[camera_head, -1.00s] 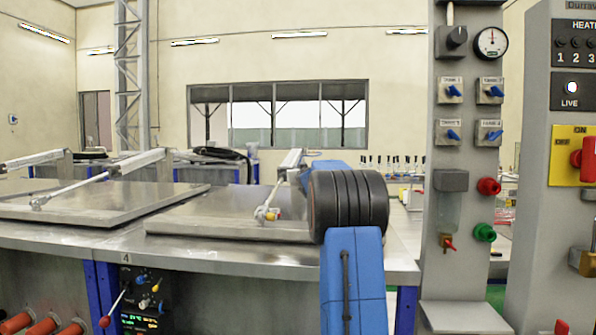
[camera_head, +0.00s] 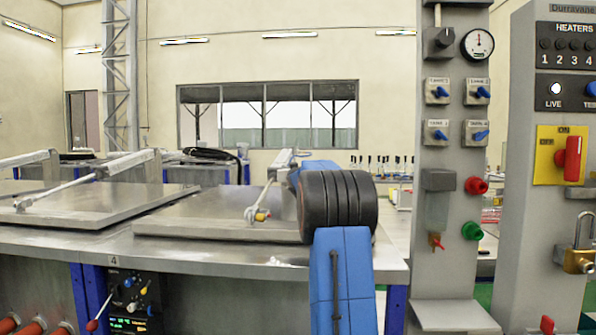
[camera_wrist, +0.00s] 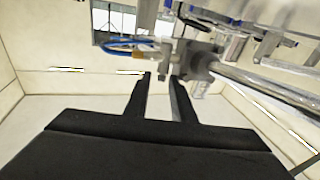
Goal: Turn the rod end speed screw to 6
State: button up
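In the wrist view my gripper (camera_wrist: 160,80) points up at a grey cylinder end block (camera_wrist: 200,64) with small pale fittings and blue hoses (camera_wrist: 122,42). Its two black fingers are apart, with a clear gap. The tips are close to the fittings; I cannot tell whether they touch. A bright steel rod (camera_wrist: 262,88) runs from the block to the lower right. The speed screw and its number cannot be made out. In the head view the pneumatic cylinder (camera_head: 281,160) slopes over a flat metal lid (camera_head: 185,212); my arm hides my gripper there.
A second lid (camera_head: 80,208) with its own cylinder (camera_head: 128,163) lies to the left on the same metal bench (camera_head: 200,252). A grey post (camera_head: 452,225) with blue valves and a gauge (camera_head: 478,44) stands right of my arm. Beyond it is a heater panel (camera_head: 560,100).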

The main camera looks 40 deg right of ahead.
jog(key=shift+d+f+n+t+y, duration=0.1)
jog(key=shift+n+t+y, duration=0.3)
jog(key=shift+n+y, duration=0.35)
jog(key=shift+d+f+n+t+y, duration=0.1)
jog(key=shift+n+t+y, duration=0.4)
jog(key=shift+y, duration=0.45)
jog(key=shift+d+r+n+y, duration=0.1)
jog(key=shift+d+n+y, duration=0.15)
jog(key=shift+n+y, duration=1.25)
jog(key=shift+d+r+n+y, duration=0.1)
jog(key=shift+d+n+y, duration=0.15)
jog(key=shift+n+y, duration=1.3)
jog(key=shift+d+n+y, duration=0.25)
jog(key=shift+n+y, duration=0.45)
jog(key=shift+y, duration=1.55)
jog(key=shift+g+y, duration=0.3)
jog(key=shift+y, duration=0.1)
jog(key=v, duration=1.7)
jog(key=shift+s, duration=0.3)
jog(key=shift+d, duration=0.1)
jog(key=w+a+m+h, duration=0.1)
jog(key=w+a, duration=0.1)
jog(key=w, duration=0.6)
jog(key=w+a+m+h, duration=0.1)
jog(key=w+a+h, duration=0.1)
jog(key=w, duration=0.6)
jog(key=shift+w+a, duration=0.35)
jog(key=shift+a, duration=0.15)
